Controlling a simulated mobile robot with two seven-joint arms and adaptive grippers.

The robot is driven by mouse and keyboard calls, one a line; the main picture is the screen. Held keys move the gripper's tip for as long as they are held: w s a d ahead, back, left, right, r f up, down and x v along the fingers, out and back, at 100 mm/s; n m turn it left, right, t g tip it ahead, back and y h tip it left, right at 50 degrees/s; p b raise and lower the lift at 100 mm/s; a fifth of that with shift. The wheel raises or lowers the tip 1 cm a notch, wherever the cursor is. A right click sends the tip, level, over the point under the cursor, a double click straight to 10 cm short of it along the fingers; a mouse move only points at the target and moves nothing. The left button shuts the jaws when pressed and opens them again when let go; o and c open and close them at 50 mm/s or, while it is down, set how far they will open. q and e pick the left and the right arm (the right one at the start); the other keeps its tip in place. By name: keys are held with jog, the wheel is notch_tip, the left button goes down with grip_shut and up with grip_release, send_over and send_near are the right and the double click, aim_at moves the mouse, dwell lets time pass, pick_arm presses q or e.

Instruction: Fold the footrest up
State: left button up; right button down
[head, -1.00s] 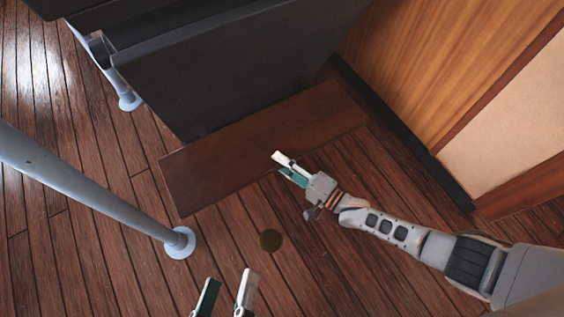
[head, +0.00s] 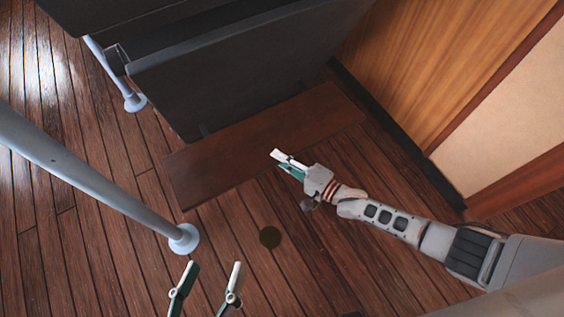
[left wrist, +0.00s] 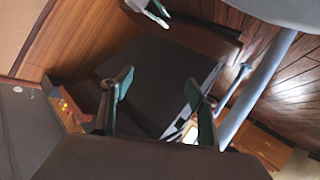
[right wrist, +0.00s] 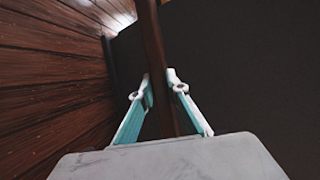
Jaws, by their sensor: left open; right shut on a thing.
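The footrest (head: 225,150) is a dark brown board at the foot of the black console, low over the plank floor in the head view. Its front edge faces me. My right gripper (head: 283,158) is at the middle of that edge, shut on the board. In the right wrist view the footrest (right wrist: 155,45) shows edge-on as a brown strip running between the two fingers (right wrist: 160,85). My left gripper (head: 206,281) is open and empty at the bottom of the head view, apart from the footrest. In the left wrist view its fingers (left wrist: 160,95) are spread with nothing between them.
The black console (head: 240,75) stands behind and above the footrest. A grey post (head: 90,185) with a round floor base rises at the left. A wood-panelled wall (head: 440,70) is at the right.

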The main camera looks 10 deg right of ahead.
jog(key=r+p, duration=0.1)
jog(key=r, duration=0.1)
jog(key=w+r, duration=0.1)
jog(key=r, duration=0.1)
jog(key=w+r+p, duration=0.1)
jog(key=r, duration=0.1)
jog(key=shift+a+p, duration=0.2)
jog(key=shift+p, duration=0.15)
pick_arm(q)
jog(key=a+m+y+p, duration=0.1)
jog(key=a+m+p, duration=0.2)
jog(key=a, duration=0.3)
jog(key=shift+w+a+m+g, duration=0.15)
jog(key=shift+w+m+g, duration=0.15)
jog(key=shift+m, duration=0.4)
pick_arm(e)
jog(key=w+a+r, duration=0.1)
jog(key=w+r, duration=0.3)
jog(key=r, duration=0.4)
jog(key=shift+a+r, duration=0.15)
jog(key=shift+a, duration=0.1)
pick_arm(q)
jog(key=shift+s+f, duration=0.1)
jog(key=shift+f, duration=0.05)
